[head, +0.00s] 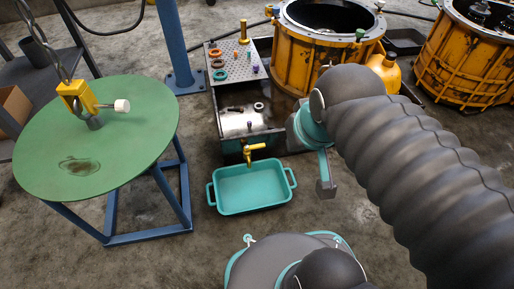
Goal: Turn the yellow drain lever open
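The yellow drain lever (255,148) sticks out from the front of a metal tank (238,118), low on its wall and above a teal tray (222,203). The lever is small in this view, and its exact turn is hard to read. My gripper (325,188) points down to the right of the lever and the tray, apart from both. Only part of it shows below the teal wrist, so I cannot tell whether it is open or shut. I see nothing held in it.
A round green table (135,140) on blue legs stands at left, with a yellow hook block on it. Orange housings (315,62) and a yellow jug (385,70) stand behind. A pegboard with coloured rings (230,75) tops the tank. The floor around the tray is clear.

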